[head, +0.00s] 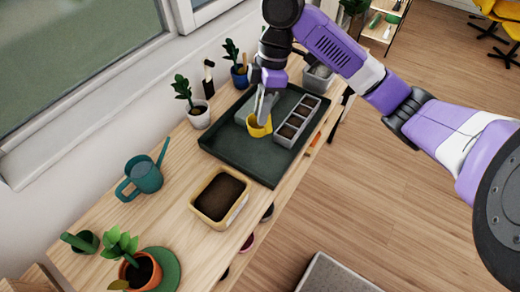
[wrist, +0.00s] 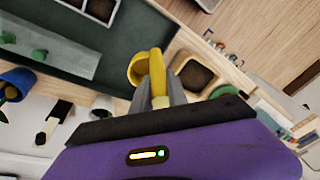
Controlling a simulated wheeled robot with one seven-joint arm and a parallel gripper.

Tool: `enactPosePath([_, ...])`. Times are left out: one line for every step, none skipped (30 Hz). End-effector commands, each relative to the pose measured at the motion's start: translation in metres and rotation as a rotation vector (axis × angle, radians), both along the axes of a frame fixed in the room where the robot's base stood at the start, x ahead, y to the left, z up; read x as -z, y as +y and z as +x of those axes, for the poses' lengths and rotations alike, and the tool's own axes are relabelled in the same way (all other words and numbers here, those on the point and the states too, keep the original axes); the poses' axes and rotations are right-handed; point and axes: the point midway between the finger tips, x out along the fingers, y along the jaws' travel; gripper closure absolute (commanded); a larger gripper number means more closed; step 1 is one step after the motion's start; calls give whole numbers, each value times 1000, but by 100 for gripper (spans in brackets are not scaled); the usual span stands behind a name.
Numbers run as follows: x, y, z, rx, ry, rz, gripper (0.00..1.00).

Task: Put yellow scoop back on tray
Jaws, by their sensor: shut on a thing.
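The yellow scoop (head: 259,127) is held at its handle by my gripper (head: 264,106), over the dark green tray (head: 235,158). In the wrist view the scoop (wrist: 137,70) shows its round cup to the left of its handle, between the fingers of my gripper (wrist: 160,95). The tray (wrist: 95,62) shows behind it there. I cannot tell whether the scoop touches the tray floor or hangs just above it. The left and front part of the tray is bare.
A grey seedling planter (head: 290,130) with several soil cells stands on the tray, right of the scoop. A soil-filled box (head: 220,198) stands on the bench in front of the tray. A teal watering can (head: 143,178) and a white potted plant (head: 198,115) stand to the left.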

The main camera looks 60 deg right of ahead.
Motion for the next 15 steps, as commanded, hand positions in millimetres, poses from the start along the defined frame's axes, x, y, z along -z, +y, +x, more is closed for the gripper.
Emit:
enactPosePath([12,0,-1,2,3,4,100])
enactPosePath([19,0,-1,3,4,1,100])
enactPosePath([29,0,-1,1,3,1,100])
enactPosePath([36,0,-2,2,4,2,100])
enactPosePath([43,0,-1,2,3,1,100])
enactPosePath([53,0,-1,1,3,1,100])
enactPosePath([60,0,-1,1,4,1,100])
enactPosePath([67,0,-1,1,3,1,100])
enactPosePath([75,0,-1,0,3,1,100])
enactPosePath([81,0,-1,0,2,1,100])
enactPosePath([86,0,-1,0,3,0,100])
enactPosePath([92,0,-1,0,2,-1,100])
enactPosePath([95,0,-1,-1,1,0,100])
enactPosePath([98,0,-1,-1,1,0,100])
enactPosePath([101,0,0,-1,1,0,100])
